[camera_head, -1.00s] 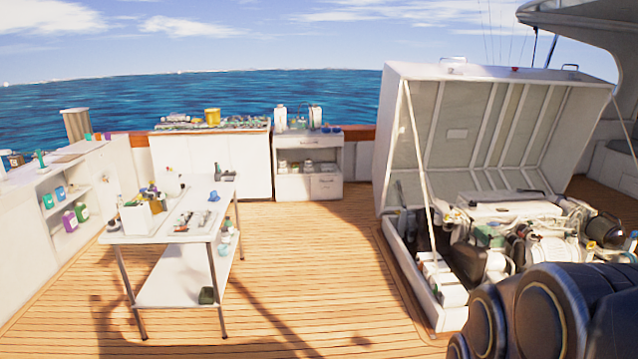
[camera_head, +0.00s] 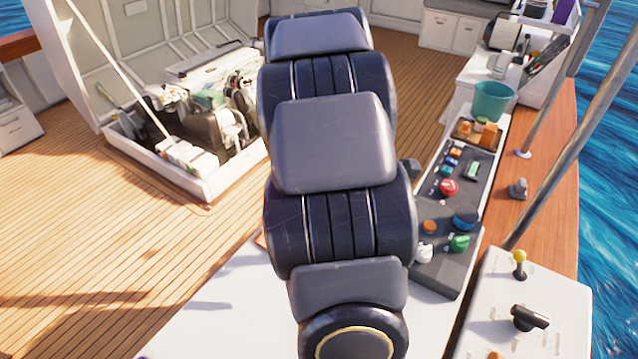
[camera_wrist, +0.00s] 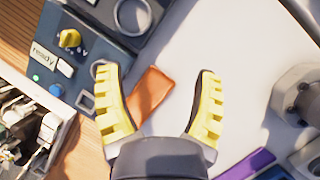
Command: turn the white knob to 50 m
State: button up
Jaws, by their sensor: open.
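A small white knob-like piece (camera_head: 424,253) shows at the lower left edge of the dark control panel (camera_head: 440,275) in the head view, close beside my arm. Its scale and any "50 m" mark are too small to read. My gripper (camera_wrist: 157,88) shows in the wrist view with its two yellow ridged fingers wide apart and nothing held. Below it is a pale surface with an orange-brown flat piece (camera_wrist: 150,92) between the fingers. I cannot make out the white knob in the wrist view. My gripper is hidden in the head view, where my arm fills the middle.
The panel carries red (camera_head: 449,187), blue (camera_head: 465,218) and green (camera_head: 459,243) controls. A teal bucket (camera_head: 492,101) stands behind it. The wrist view shows a dark box with a yellow knob (camera_wrist: 70,38) and a "ready" label. The open engine hatch (camera_head: 190,160) is at left.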

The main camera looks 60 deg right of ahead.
aim_at(424, 249)
jog(key=s+d+f+n, duration=0.1)
jog(key=s+d+f, duration=0.1)
jog(key=s, duration=0.1)
jog(key=s+d+f+n, duration=0.1)
jog(key=s+d+f, duration=0.2)
jog(key=s+d+f+n, duration=0.1)
jog(key=s+d+f, duration=0.1)
jog(key=s, duration=0.1)
jog(key=shift+d+f, duration=0.25)
jog(key=shift+f, duration=0.15)
jog(key=x, duration=0.7)
jog(key=shift+f, duration=0.25)
jog(key=c, duration=1.1)
